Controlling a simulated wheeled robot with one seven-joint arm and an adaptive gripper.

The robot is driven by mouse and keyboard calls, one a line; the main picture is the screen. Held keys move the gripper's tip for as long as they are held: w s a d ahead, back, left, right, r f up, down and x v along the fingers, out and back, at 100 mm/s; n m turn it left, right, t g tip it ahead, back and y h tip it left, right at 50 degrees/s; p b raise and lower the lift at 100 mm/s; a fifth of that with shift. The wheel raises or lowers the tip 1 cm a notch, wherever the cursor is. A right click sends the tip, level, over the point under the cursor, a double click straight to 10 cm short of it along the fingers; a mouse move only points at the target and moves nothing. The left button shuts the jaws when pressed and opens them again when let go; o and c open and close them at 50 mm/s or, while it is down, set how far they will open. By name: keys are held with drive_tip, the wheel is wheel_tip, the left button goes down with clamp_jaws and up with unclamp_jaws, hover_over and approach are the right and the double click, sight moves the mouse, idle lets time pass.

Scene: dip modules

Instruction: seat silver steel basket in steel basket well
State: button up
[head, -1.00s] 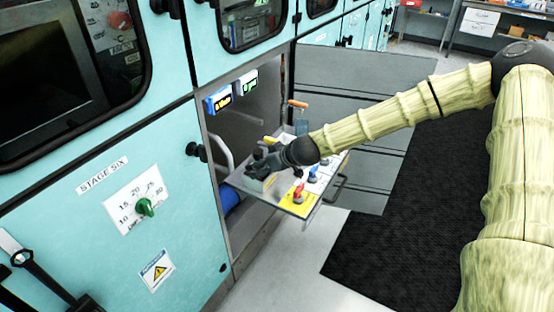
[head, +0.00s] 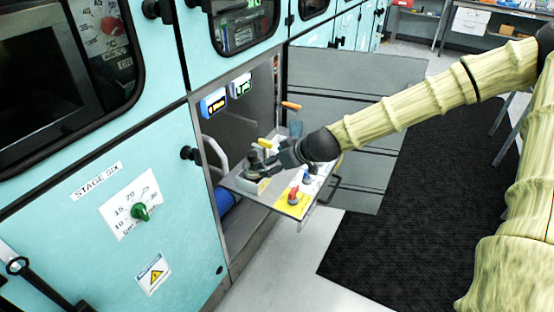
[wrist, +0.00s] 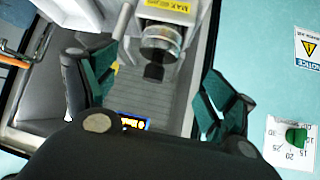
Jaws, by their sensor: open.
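My gripper (head: 258,166) is over the near left part of a pulled-out grey tray (head: 243,187) at the cabinet opening. In the wrist view its two green-padded fingers (wrist: 155,92) are spread apart with nothing gripped between them. A short silver cylinder with a dark end (wrist: 162,42), which looks like the steel basket, lies between and beyond the fingers, beside a yellow MAX label (wrist: 168,6). In the head view my gripper largely hides that spot. I cannot tell which opening is the steel basket well, or whether the cylinder sits in one.
A red knob on a yellow plate (head: 293,199) and a blue knob (head: 307,178) stand on the tray's right part. An orange handle (head: 291,105) rises behind. The teal cabinet (head: 110,240) borders the tray at left. The floor at right, with a black mat (head: 400,220), is clear.

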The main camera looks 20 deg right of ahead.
drive_tip(key=shift+v, duration=0.9)
